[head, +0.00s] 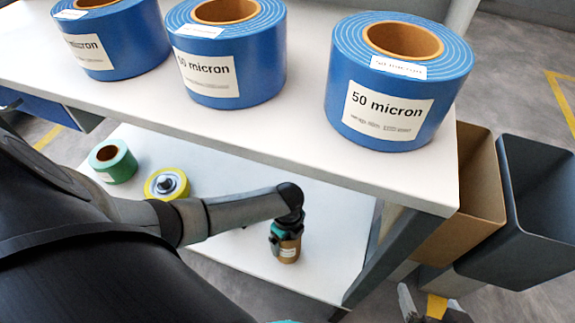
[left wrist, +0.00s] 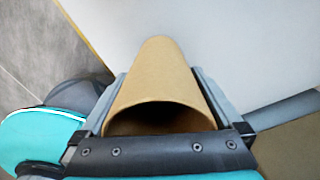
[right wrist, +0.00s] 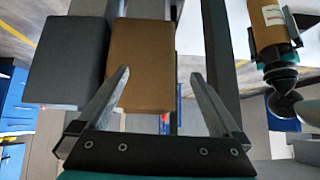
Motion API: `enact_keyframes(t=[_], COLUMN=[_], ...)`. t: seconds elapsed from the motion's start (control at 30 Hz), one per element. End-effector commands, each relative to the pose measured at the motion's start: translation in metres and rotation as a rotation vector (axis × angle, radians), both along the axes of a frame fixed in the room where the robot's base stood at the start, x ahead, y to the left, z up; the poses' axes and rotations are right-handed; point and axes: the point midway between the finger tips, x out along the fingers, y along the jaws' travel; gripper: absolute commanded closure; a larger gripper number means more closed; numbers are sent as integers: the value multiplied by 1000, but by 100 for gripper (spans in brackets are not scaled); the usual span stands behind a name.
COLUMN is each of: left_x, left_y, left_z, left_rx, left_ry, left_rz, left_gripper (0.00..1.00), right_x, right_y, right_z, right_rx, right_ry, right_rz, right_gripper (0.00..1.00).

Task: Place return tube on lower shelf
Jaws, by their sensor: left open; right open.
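The return tube (head: 289,252) is a short brown cardboard tube with a white label, over the white lower shelf (head: 225,215) near its right end. My left gripper (head: 286,232) is around its upper part with jaws open. In the left wrist view the hollow tube (left wrist: 155,80) lies between the two fingers (left wrist: 158,108), its far end towards the white shelf. I cannot tell whether its base touches the shelf. The tube also shows in the right wrist view (right wrist: 268,22). My right gripper (right wrist: 155,100) is open and empty; its fingers show low in the head view (head: 430,301).
Three blue film rolls labelled 50 micron, one at right (head: 395,85), stand on the upper shelf (head: 290,145) above. A green roll (head: 113,162) and a yellow roll (head: 166,184) are on the lower shelf. A brown bin (head: 478,180) and a dark grey bin (head: 525,215) stand at right.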

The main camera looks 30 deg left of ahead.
Motion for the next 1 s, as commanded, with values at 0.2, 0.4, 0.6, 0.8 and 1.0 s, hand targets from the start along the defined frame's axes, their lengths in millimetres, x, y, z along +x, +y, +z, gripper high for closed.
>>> enact_keyframes(t=[0.2, 0.4, 0.6, 0.8, 1.0], left_x=[0, 0, 0, 0, 0], left_y=[0, 0, 0, 0, 0], left_z=[7, 19, 31, 49, 67], left_rx=[0, 0, 0, 0, 0], left_ry=[-1, 0, 0, -1, 0], left_rz=[0, 0, 0, -1, -1], left_gripper=[0, 0, 0, 0, 0], right_x=[-6, -18, -35, -39, -39], right_y=[-8, -23, -39, -43, -43], right_z=[3, 5, 9, -7, -32], right_rx=[-27, -75, -120, -138, -142], right_ry=[55, 162, 280, 347, 379], right_rz=[-7, -30, -57, -64, -61], right_gripper=[0, 0, 0, 0, 0])
